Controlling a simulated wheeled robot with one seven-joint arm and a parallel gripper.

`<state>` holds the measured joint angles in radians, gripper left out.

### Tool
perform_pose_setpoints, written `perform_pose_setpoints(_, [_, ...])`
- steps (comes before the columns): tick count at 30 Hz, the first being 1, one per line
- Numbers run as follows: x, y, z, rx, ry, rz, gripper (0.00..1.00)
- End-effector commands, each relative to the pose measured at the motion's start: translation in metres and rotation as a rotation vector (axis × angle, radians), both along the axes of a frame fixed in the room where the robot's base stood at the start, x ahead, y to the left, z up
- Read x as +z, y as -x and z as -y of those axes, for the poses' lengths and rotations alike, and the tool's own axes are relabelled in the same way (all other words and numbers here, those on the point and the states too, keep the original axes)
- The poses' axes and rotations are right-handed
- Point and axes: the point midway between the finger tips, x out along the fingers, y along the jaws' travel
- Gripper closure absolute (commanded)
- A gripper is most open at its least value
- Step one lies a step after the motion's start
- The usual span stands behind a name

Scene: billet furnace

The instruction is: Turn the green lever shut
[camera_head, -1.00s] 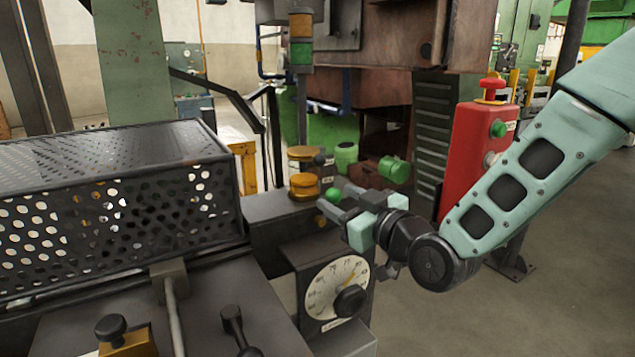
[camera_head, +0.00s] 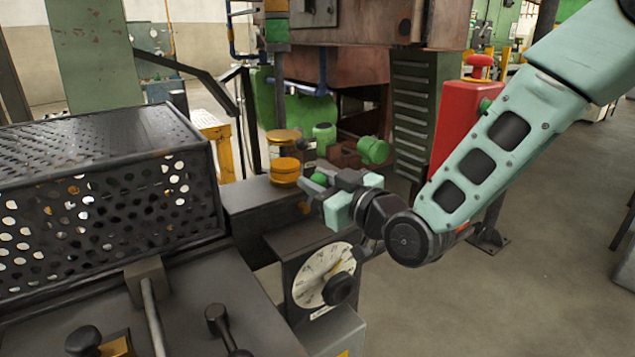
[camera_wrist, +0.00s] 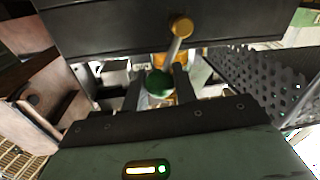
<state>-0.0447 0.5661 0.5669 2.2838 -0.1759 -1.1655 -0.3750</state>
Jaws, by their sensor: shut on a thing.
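The green lever's round knob (camera_head: 320,178) shows between my gripper's fingers in the head view, just above the dial box. In the wrist view the green knob (camera_wrist: 158,84) sits between the two dark fingers, and its pale rod runs up to a brass pivot (camera_wrist: 182,27) on a dark housing. My gripper (camera_head: 323,184) is shut on the lever's knob end; it also shows in the wrist view (camera_wrist: 158,90). The fingers hide part of the lever in the head view.
A box with a white dial (camera_head: 322,275) stands just below my gripper. A perforated metal guard (camera_head: 110,190) is at the left. A red control box (camera_head: 458,125) is behind my arm. Open floor lies at the right.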

Motion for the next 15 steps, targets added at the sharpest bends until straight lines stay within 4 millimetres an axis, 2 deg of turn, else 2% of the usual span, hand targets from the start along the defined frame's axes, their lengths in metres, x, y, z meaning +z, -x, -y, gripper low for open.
perform_pose_setpoints(7, [-0.0082,-0.0056,0.0083,-0.001,-0.156,-0.103,1.0])
perform_pose_setpoints(15, [-0.0068,-0.0063,0.0095,0.0,-0.189,-0.126,1.0])
